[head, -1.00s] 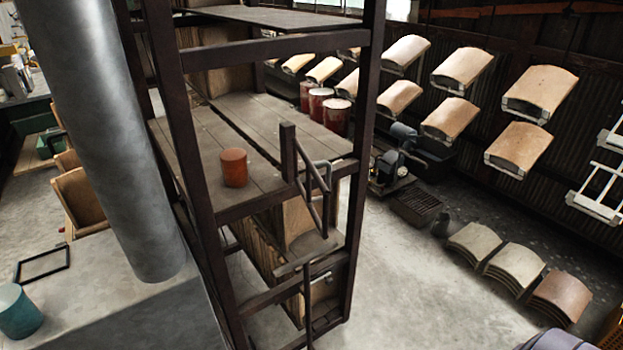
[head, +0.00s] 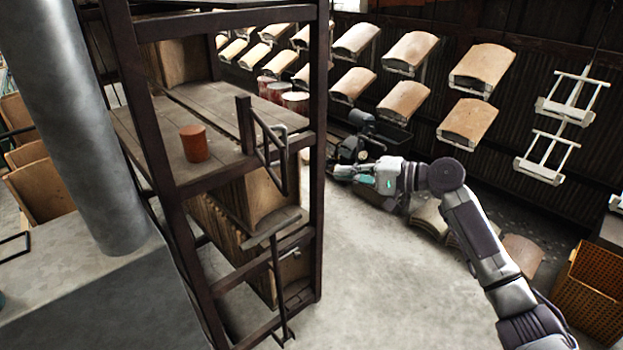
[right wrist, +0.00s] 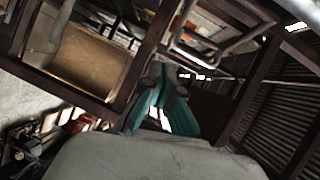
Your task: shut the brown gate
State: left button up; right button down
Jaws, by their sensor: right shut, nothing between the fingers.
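The brown gate (head: 268,152) is a small dark-brown barred frame beside a short post at the upper deck's edge. It appears swung out from the deck, with a gap between it and the rack's right upright. A grey bent handle (head: 281,130) shows at its top. My right gripper (head: 345,172) is shut and empty, right of the rack upright and apart from the gate. In the right wrist view its teal fingers (right wrist: 163,88) point toward dark rack bars and a grey bent tube (right wrist: 190,45). My left gripper is out of view.
The dark rack upright (head: 318,150) stands between my right gripper and the gate. A rust-red can (head: 195,143) stands on the deck (head: 150,120). A lower barred piece (head: 277,280) hangs below. Roof-tile-like panels hang behind; an orange crate (head: 590,290) stands right.

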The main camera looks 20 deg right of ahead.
jog(key=w+a+p, duration=0.5)
jog(key=a, duration=0.6)
jog(key=shift+w+a+y+p, duration=0.25)
jog(key=shift+w+y+p, duration=0.05)
